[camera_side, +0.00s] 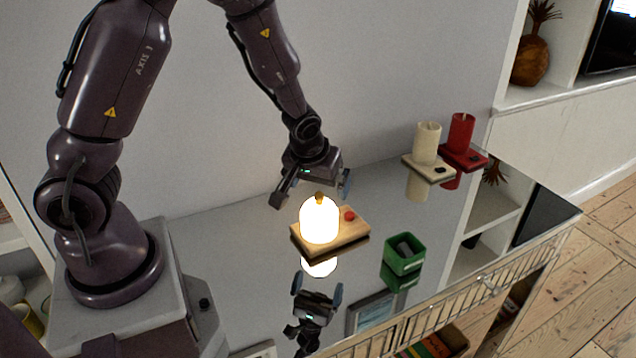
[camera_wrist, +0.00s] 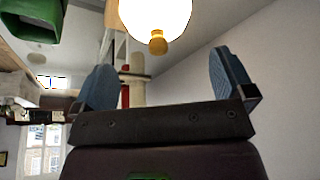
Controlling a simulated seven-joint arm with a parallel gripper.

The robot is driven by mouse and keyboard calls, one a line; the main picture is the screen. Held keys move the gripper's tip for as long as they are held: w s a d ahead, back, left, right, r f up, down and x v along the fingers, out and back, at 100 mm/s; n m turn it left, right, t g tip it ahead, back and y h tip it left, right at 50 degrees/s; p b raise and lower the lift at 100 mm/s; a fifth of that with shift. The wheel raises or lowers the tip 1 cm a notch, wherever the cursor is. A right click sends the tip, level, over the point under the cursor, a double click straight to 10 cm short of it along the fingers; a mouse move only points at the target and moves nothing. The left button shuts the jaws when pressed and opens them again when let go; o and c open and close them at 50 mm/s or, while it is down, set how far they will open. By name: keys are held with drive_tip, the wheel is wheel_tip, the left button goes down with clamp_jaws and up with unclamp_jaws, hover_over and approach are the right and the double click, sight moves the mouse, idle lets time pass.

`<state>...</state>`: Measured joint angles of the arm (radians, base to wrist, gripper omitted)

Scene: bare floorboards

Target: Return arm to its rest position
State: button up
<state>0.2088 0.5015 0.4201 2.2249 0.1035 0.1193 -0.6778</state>
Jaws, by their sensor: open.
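My gripper (camera_side: 312,192) is open and empty in the side view, just above and behind a lit lamp (camera_side: 319,222). The lamp glows white, has a small gold knob on top, and stands on a wooden base with a red button (camera_side: 349,215). In the wrist view my gripper's two blue-grey fingers (camera_wrist: 172,85) are spread wide with nothing between them. The glowing lamp (camera_wrist: 153,14) shows at the top of that view, beyond the fingers and apart from them.
The lamp stands on a mirror-like surface (camera_side: 235,240). A green open box (camera_side: 404,254) is to its right, with a dark item inside. A cream candle-like lamp (camera_side: 427,143) and a red one (camera_side: 460,133) stand behind on the right. A wire rail (camera_side: 478,287) runs along the front edge.

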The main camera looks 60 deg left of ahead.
drive_tip(key=s+d+r+m+t+h, duration=0.1)
drive_tip(key=s+d+r+m, duration=0.3)
drive_tip(key=s+r, duration=0.4)
drive_tip(key=s+d+r+m+t+h, duration=0.1)
drive_tip(key=s+d+r+m, duration=0.3)
drive_tip(key=s+r, duration=0.4)
drive_tip(key=shift+s+d+r+h, duration=0.2)
drive_tip(key=shift+d+r+h, duration=0.4)
drive_tip(key=shift+r, duration=2.45)
drive_tip(key=shift+d, duration=0.15)
